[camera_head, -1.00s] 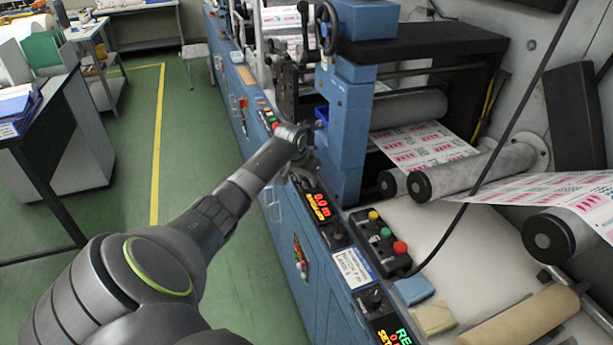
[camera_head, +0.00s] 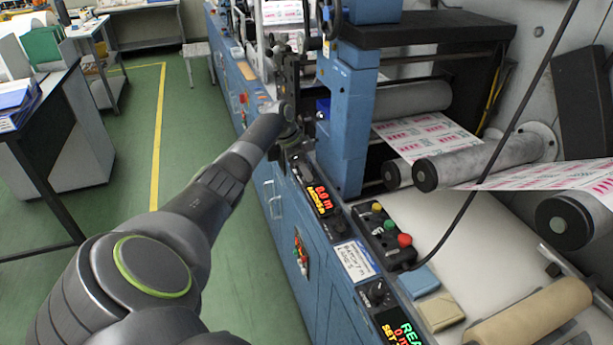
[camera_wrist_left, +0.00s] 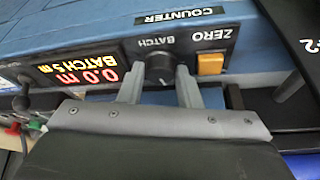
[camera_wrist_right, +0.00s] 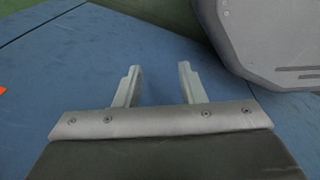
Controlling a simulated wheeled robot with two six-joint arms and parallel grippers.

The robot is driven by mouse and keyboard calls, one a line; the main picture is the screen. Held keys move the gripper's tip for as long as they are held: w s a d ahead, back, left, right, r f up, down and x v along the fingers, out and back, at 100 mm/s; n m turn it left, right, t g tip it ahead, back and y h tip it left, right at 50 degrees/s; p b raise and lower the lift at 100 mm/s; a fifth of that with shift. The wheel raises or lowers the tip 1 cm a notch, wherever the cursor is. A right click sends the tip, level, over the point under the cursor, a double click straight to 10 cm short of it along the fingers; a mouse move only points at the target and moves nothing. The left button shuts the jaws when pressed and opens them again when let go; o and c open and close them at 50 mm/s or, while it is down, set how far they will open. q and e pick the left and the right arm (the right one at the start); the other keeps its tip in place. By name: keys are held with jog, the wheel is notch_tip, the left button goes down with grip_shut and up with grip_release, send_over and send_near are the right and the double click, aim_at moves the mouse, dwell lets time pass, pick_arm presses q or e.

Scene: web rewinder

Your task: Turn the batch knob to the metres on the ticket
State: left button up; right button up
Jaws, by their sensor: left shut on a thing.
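The black batch knob (camera_wrist_left: 160,68) sits on the counter panel between the lit display (camera_wrist_left: 78,75) and an orange ZERO button (camera_wrist_left: 210,64) in the left wrist view. The display shows 0.0 m above a batch line that looks like 5 m. My left gripper (camera_wrist_left: 160,80) is shut on the knob, one finger on each side. In the head view my arm hides most of the knob, beside the display (camera_head: 320,200). The white ticket (camera_head: 355,259) lies on the machine ledge; its print is too small to read surely. My right gripper (camera_wrist_right: 158,85) is open and empty in front of blue panels.
A button box (camera_head: 385,235) with yellow, green and red buttons stands right of the ticket. A second display (camera_head: 398,328) and knob (camera_head: 376,293) are nearer. Printed web and rollers (camera_head: 465,165) lie beyond.

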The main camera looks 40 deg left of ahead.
pick_arm(q)
jog(key=m+b, duration=0.1)
jog(key=b, duration=0.1)
jog(key=m+g+b, duration=0.1)
jog(key=m+b, duration=0.1)
jog(key=shift+w+a+f+h, duration=0.1)
jog(key=shift+w+f+h, duration=0.1)
jog(key=shift+h, duration=0.2)
jog(key=m+g+b, duration=0.1)
jog(key=m+b, duration=0.1)
jog(key=shift+r+m+b, duration=0.15)
jog(key=shift+m+b, duration=0.15)
jog(key=o, duration=1)
jog(key=shift+c, duration=0.2)
